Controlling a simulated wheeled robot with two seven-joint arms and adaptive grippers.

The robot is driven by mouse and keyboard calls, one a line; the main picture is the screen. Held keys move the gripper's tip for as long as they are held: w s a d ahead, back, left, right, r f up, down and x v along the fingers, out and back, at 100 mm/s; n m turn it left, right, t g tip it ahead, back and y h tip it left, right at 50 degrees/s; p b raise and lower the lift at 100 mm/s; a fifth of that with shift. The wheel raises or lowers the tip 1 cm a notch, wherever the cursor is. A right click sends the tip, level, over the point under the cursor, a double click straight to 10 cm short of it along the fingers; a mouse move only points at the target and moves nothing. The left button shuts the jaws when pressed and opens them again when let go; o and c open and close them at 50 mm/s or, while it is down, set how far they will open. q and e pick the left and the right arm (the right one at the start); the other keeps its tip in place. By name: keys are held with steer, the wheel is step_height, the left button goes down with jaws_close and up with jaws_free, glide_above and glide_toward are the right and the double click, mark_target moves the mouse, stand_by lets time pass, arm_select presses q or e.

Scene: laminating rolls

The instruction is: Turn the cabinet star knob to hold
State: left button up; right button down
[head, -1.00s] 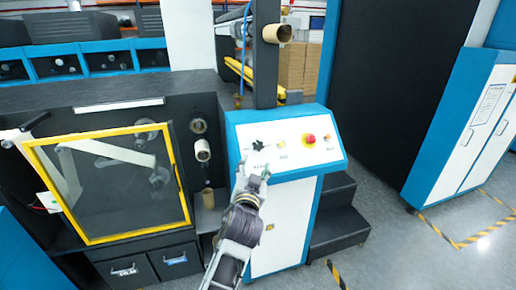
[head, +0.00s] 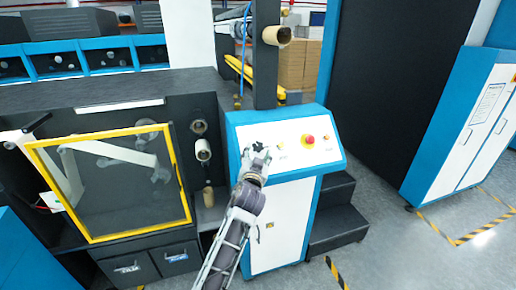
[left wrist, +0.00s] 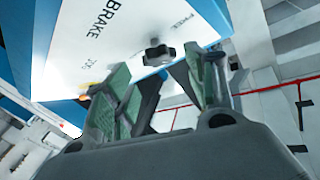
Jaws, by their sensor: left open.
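The black star knob (head: 259,147) sits on the left of the cabinet's sloping white control panel (head: 315,163), partly hidden by my left gripper in the head view. In the left wrist view the star knob (left wrist: 159,53) shows whole, near the panel's edge, with the words BRAKE and FREE printed around it. My left gripper (head: 256,159) is open in front of the knob. In the left wrist view its green-padded fingers (left wrist: 163,88) stand apart on either side below the knob, with nothing between them. I cannot tell the knob's setting. My right gripper is not in view.
A red button (head: 308,140) and a yellow button (head: 281,143) sit to the right of the knob. A cardboard core (head: 277,36) sticks out above the panel. A yellow-framed guard (head: 178,170) is at left. Black steps (head: 335,215) stand at right.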

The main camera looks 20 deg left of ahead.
mark_target(259, 146)
arm_select(q)
steer(key=shift+w+a+p, duration=0.2)
steer(key=shift+w+p, duration=0.05)
steer(key=shift+w, duration=0.75)
steer(key=shift+w+a+p, duration=0.15)
steer(key=shift+w+p, duration=0.05)
steer(key=shift+w, duration=0.75)
steer(key=shift+c, duration=0.5)
steer(key=c, duration=0.9)
steer(key=shift+c, duration=0.2)
